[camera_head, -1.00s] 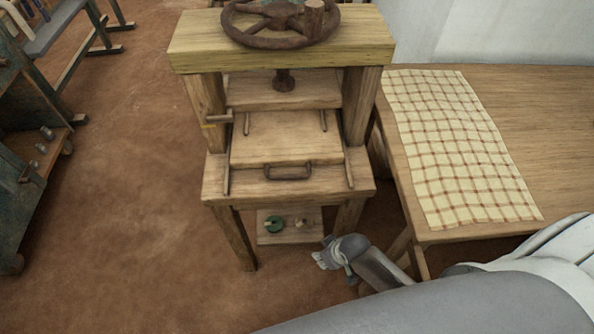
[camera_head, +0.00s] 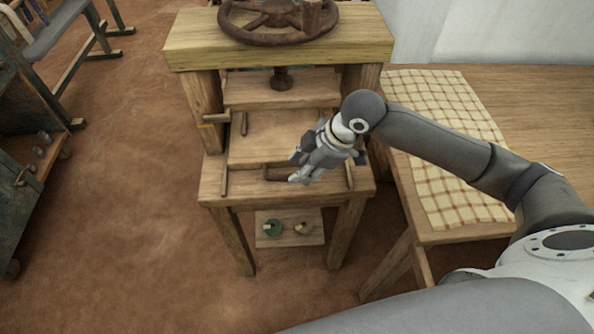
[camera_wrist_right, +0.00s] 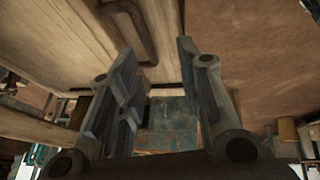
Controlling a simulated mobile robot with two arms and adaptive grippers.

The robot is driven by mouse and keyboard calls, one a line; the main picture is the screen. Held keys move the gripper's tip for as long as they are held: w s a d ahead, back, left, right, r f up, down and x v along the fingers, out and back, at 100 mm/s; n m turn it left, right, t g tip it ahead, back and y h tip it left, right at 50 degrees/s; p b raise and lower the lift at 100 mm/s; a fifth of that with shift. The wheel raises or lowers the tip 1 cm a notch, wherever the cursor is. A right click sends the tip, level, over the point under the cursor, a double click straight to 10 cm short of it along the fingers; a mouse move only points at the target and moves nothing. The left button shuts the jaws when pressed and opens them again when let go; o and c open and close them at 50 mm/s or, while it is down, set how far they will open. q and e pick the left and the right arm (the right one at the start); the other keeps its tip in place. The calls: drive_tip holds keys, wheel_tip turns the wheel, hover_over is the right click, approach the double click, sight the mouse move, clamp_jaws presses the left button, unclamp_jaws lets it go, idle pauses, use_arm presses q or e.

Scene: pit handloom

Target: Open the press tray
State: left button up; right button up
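The press tray (camera_head: 262,140) is a flat wooden board lying between two side rails of the wooden press, under the pressing plate. Its dark brown handle (camera_head: 275,173) is on the front edge, and its right part is hidden behind my right gripper (camera_head: 296,168). In the right wrist view the handle (camera_wrist_right: 141,33) shows at the top, just beyond the fingertips and not between them. The two fingers of my right gripper (camera_wrist_right: 155,50) are apart with nothing between them. My left gripper is not in view.
The press frame's top beam (camera_head: 280,54) carries a rusty handwheel (camera_head: 275,25). A low shelf (camera_head: 290,235) below holds a green spool and a small pale item. A table with a checked cloth (camera_head: 430,125) stands at the right. The floor left of the press is clear.

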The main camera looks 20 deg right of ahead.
drive_tip(key=d+r, duration=0.3)
drive_tip(key=shift+n, duration=0.3)
drive_tip(key=x, duration=1)
drive_tip(key=shift+w+d+f+b, duration=0.15)
drive_tip(key=shift+w+f+b, duration=0.2)
clamp_jaws()
